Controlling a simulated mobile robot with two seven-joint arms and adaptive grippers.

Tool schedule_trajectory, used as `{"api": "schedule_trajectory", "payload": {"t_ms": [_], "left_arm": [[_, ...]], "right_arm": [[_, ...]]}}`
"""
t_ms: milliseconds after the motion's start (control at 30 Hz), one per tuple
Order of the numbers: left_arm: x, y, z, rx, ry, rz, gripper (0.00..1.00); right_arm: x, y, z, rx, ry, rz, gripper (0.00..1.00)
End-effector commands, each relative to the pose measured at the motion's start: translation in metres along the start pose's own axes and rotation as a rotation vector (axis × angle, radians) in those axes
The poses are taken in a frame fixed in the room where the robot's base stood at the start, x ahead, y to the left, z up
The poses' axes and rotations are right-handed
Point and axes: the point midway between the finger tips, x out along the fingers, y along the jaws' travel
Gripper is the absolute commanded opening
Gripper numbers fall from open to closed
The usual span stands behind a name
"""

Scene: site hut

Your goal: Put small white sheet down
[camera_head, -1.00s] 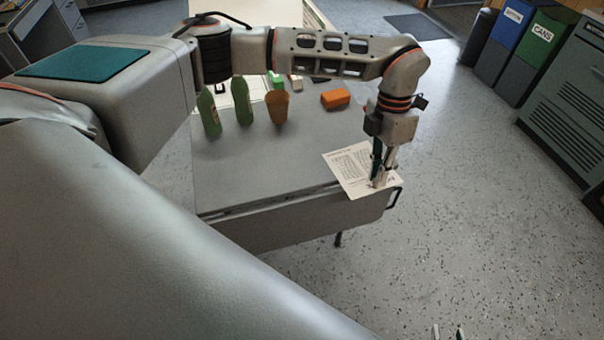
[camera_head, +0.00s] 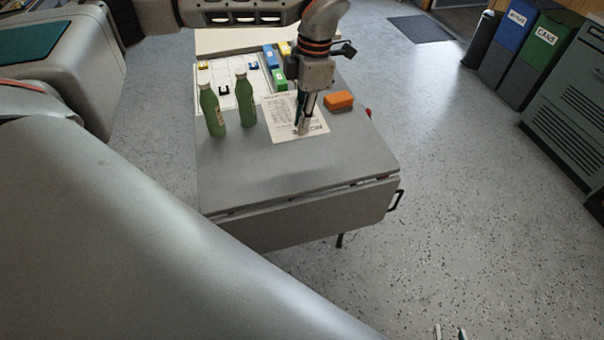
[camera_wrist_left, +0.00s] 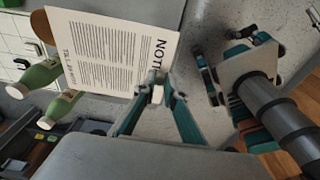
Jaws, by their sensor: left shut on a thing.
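The small white sheet (camera_head: 285,112) with printed text is in my left gripper (camera_head: 304,130), over the right half of the grey table. In the left wrist view the sheet (camera_wrist_left: 110,55) shows its "NOTICE"-like heading near the fingertips (camera_wrist_left: 157,85), which are shut on its edge. I cannot tell whether the sheet touches the table or the cup.
Two green bottles (camera_head: 212,110) (camera_head: 245,100) stand left of the sheet. An orange block (camera_head: 338,100) lies just right of it. The front of the grey tabletop (camera_head: 290,170) is clear.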

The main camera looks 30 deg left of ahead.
Motion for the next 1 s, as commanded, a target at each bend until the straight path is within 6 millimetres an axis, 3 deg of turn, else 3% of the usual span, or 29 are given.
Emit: {"api": "schedule_trajectory", "payload": {"t_ms": [600, 1000], "left_arm": [[0.137, -0.001, 0.016, 0.001, 0.003, -0.003, 0.0], [0.171, -0.001, 0.02, -0.001, 0.003, -0.003, 0.0]], "right_arm": [[0.001, 0.0, 0.003, 0.0, -0.002, 0.0, 0.31], [0.0, 0.0, 0.002, 0.0, -0.002, 0.0, 0.31]]}}
